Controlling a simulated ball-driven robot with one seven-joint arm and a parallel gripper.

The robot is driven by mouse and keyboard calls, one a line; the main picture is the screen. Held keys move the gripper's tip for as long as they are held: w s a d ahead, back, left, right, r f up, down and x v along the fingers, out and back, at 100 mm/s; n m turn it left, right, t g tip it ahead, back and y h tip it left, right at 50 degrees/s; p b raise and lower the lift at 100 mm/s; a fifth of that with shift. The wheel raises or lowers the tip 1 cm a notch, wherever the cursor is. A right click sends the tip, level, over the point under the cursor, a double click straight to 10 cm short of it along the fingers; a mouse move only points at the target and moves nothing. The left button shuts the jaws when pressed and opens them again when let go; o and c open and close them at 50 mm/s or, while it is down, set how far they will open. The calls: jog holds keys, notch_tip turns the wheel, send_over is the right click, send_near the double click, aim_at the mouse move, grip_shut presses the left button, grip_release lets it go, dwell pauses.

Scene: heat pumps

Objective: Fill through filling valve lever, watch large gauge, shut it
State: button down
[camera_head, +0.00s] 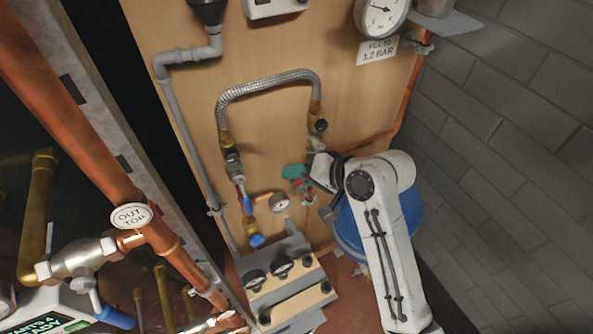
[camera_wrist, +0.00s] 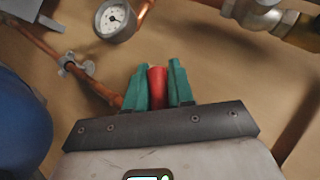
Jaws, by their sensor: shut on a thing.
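My gripper (camera_wrist: 158,85) has green fingers, shut on a red lever (camera_wrist: 157,88) that stands between them in the wrist view. The valve body under the lever is hidden. In the head view, my gripper (camera_head: 293,172) is at the wooden panel below the right end of the braided hose (camera_head: 268,84), with a bit of red beside the fingers. The large gauge (camera_head: 381,14) is at the top right, cut by the picture's edge; its dark needle shows, but its value is too small to read. A sign under it (camera_head: 378,50) says fill to 1.2 bar.
A small gauge (camera_head: 280,202) sits left of my gripper; it also shows in the wrist view (camera_wrist: 115,18). A blue handle (camera_head: 247,204) is on the left pipe run. A blue vessel (camera_head: 349,232) is partly behind my arm. Copper pipe (camera_wrist: 97,88) runs close to the fingers.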

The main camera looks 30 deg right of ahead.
jog(key=shift+f, duration=0.1)
jog(key=c, duration=1.1)
grip_release()
jog(key=v, duration=1.1)
jog(key=shift+b, duration=0.35)
